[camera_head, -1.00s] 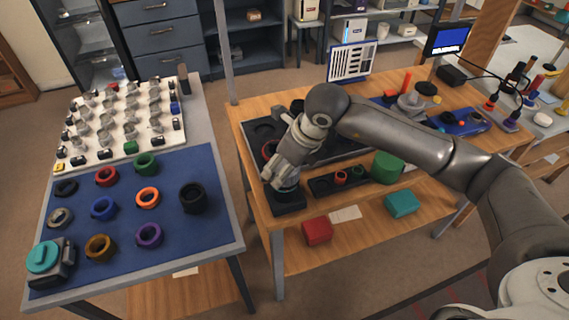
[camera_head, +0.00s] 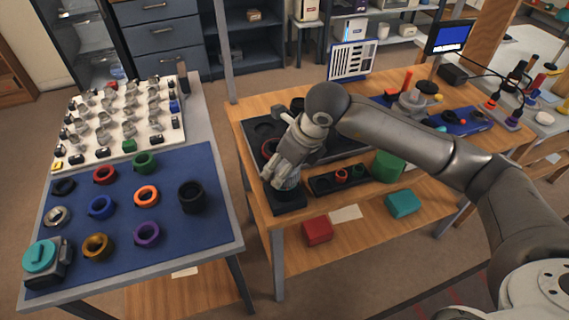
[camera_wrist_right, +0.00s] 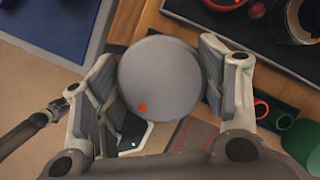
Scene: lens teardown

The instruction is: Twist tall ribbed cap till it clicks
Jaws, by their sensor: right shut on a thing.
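The tall ribbed cap shows in the right wrist view as a round grey disc (camera_wrist_right: 160,78) with a red dot near its lower edge. My right gripper (camera_wrist_right: 160,85) has a finger on each side of it and is shut on it. In the head view the gripper (camera_head: 280,180) points down at the near left corner of the wooden table. Part of the grey cap (camera_head: 288,184) shows under the fingers, above a black block (camera_head: 290,202). I cannot tell whether the cap touches the block. My left gripper is not in view.
A dark tray with round recesses (camera_head: 262,128) lies behind the gripper. A black holder with small rings (camera_head: 325,185) and a green cylinder (camera_head: 388,166) stand to its right. A floor gap separates this table from the blue mat (camera_head: 190,238) with several coloured rings.

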